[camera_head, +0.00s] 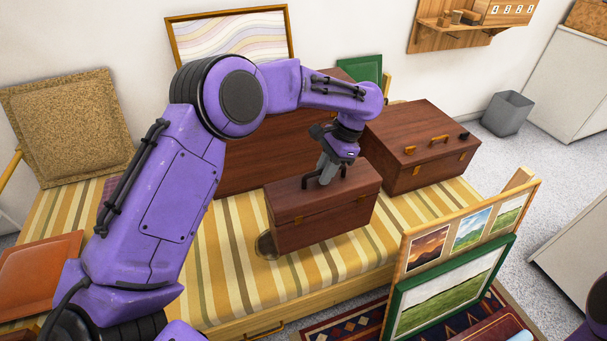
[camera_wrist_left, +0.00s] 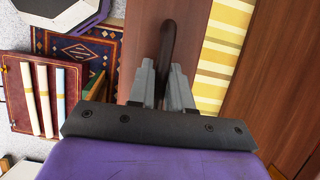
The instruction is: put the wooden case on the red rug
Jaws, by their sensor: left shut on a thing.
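The wooden case (camera_head: 325,210), reddish brown with a small brass clasp, is upright at the striped daybed's front part. My left gripper (camera_head: 325,175) is shut on its dark top handle from above. The wrist view shows the handle (camera_wrist_left: 167,45) between the fingers (camera_wrist_left: 165,80) and the case's brown top (camera_wrist_left: 140,45). I cannot tell whether its base touches the cover. The red rug (camera_head: 345,325), patterned with dark blue, lies on the floor before the daybed, partly hidden by framed pictures; it also shows in the wrist view (camera_wrist_left: 105,40). My right gripper is out of view.
A second brown case (camera_head: 420,150) stands right of the held one, and a large brown panel (camera_head: 235,155) behind. Framed pictures (camera_head: 450,285) stand upright near the rug. In the wrist view, a red crate with rolls (camera_wrist_left: 45,95) is beside the rug.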

